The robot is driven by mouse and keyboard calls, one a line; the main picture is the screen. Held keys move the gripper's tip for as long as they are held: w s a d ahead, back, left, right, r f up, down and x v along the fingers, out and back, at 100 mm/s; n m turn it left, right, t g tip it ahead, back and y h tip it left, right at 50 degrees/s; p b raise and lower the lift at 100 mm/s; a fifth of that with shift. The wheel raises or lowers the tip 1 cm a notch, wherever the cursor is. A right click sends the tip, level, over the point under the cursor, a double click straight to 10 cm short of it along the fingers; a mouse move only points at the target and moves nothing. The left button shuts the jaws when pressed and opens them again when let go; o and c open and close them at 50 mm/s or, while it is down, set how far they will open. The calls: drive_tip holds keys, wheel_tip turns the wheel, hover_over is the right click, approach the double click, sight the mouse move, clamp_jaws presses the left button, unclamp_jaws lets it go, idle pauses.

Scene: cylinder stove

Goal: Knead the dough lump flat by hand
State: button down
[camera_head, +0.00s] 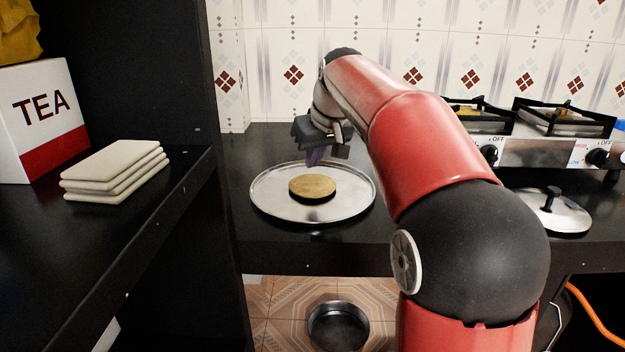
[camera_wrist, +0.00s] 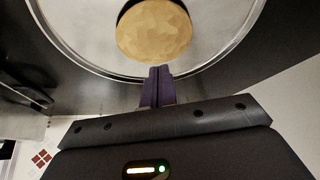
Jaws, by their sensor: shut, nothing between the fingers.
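The dough lump (camera_head: 312,187) is a tan, round, low disc with a faceted top. It lies near the middle of a round silver tray (camera_head: 268,206) on the black counter. In the wrist view the dough (camera_wrist: 154,32) is at the top, partly cut off by the frame, with the tray's rim (camera_wrist: 75,58) around it. My gripper (camera_head: 314,160) is above the far part of the tray, behind the dough. Its purple fingers (camera_wrist: 157,84) are together and empty, pointing toward the dough. I cannot tell whether they touch it.
A stove (camera_head: 545,150) stands at the back right, with a metal lid (camera_head: 552,212) in front. At left, a shelf holds a TEA box (camera_head: 42,120) and a stack of pale slabs (camera_head: 115,172). A round pan (camera_head: 338,326) is on the tiled floor. Counter left of the tray is clear.

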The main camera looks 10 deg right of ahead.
wheel_tip(320, 180, up, 6)
idle(0.9)
wheel_tip(320, 180, up, 6)
hover_over(314, 182)
drive_tip(key=s, duration=0.3)
drive_tip(key=s+f+m, duration=0.1)
drive_tip(key=s+f, duration=0.1)
drive_tip(key=s, duration=0.4)
drive_tip(key=s+f+m+h, duration=0.1)
drive_tip(key=s+f+m, duration=0.1)
drive_tip(key=s+f, duration=2)
wheel_tip(314, 182, down, 4)
drive_tip(key=shift+s+r+h, duration=0.25)
drive_tip(key=shift+s+h, duration=0.05)
drive_tip(key=shift+s, duration=0.05)
